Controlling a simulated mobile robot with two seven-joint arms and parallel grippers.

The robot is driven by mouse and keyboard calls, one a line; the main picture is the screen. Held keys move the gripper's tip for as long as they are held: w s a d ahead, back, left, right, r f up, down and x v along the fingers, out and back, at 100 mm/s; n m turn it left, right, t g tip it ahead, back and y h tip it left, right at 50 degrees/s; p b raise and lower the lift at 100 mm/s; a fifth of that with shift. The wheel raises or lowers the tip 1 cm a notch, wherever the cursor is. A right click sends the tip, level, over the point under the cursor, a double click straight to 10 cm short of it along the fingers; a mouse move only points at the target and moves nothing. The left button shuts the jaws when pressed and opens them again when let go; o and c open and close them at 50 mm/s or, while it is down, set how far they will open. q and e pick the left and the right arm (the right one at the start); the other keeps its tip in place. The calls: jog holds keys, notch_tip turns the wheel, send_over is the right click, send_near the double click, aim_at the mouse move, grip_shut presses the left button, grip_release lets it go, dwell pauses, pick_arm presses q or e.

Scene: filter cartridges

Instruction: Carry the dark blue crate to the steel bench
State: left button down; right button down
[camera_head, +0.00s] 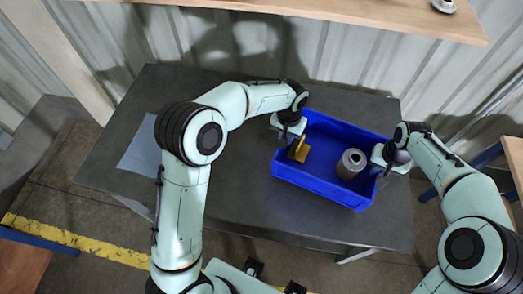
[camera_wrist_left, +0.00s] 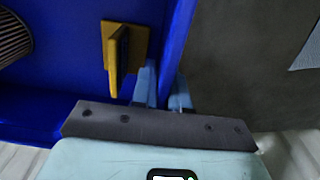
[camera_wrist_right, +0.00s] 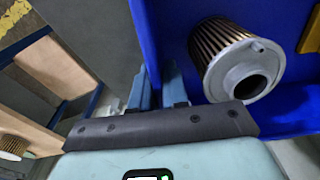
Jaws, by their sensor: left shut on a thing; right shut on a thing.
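The dark blue crate (camera_head: 318,184) is over the dark grey bench top (camera_head: 235,205), toward its right side; I cannot tell whether its base touches the bench. My left gripper (camera_head: 284,133) is shut on the crate's left wall, with a finger on each side of it in the left wrist view (camera_wrist_left: 165,92). My right gripper (camera_head: 381,167) is shut on the right wall, which also shows in the right wrist view (camera_wrist_right: 160,40). Inside the crate are a grey, ribbed filter cartridge (camera_head: 351,164), standing, and a yellow bracket-like piece (camera_head: 299,149). The fingertips are partly hidden.
A pale blue sheet (camera_head: 140,150) lies on the bench's left part. The bench's middle is clear. A wooden shelf (camera_head: 330,12) runs along the corrugated wall above. Wooden-topped tables with blue frames stand at the right and lower left. A yellow line (camera_head: 80,240) marks the floor.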

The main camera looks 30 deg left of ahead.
aim_at(367, 182)
pick_arm(q)
jog(key=shift+s+d, duration=0.1)
pick_arm(e)
jog(key=shift+s, duration=0.15)
